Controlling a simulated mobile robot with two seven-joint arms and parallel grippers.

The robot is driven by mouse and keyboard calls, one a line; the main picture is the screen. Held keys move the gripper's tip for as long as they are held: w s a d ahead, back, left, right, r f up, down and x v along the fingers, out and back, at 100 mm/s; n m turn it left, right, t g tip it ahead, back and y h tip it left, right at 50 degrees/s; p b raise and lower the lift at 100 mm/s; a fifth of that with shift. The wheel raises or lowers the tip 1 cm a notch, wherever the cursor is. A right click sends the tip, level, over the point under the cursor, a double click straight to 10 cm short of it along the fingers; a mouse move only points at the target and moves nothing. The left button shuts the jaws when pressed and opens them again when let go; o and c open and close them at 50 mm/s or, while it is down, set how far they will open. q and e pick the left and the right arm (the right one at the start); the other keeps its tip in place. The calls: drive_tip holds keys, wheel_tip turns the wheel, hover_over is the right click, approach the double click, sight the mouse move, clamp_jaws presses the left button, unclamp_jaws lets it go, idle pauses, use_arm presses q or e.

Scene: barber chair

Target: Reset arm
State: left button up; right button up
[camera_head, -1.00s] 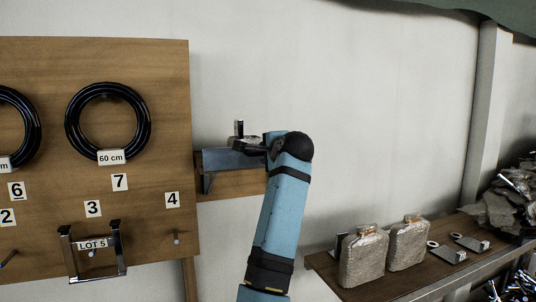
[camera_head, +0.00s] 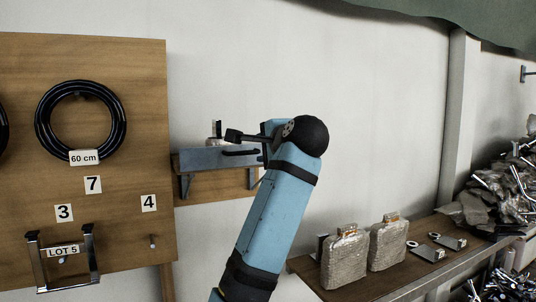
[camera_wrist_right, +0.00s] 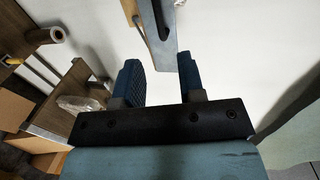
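My right arm rises from the bottom of the head view, blue with black bands and a black round joint. My right gripper (camera_head: 238,143) points left in front of the small wall shelf (camera_head: 215,160). In the right wrist view its two dark blue fingers (camera_wrist_right: 160,80) stand apart, with no object visibly held. A grey metal piece (camera_wrist_right: 158,30) on pale wood shows just beyond the fingertips. A small upright metal piece (camera_head: 214,129) stands on the shelf, partly hidden by the gripper. My left gripper is not in view.
A wooden board (camera_head: 120,215) with a black hose coil (camera_head: 80,82) and number tags is on the left. A bench (camera_head: 385,278) on the right carries two wrapped blocks (camera_head: 345,258), metal plates and a scrap heap (camera_head: 495,190). White wall is clear right of the arm.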

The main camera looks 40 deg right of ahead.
drive_tip(key=shift+v, duration=0.75)
drive_tip(key=shift+d, duration=0.1)
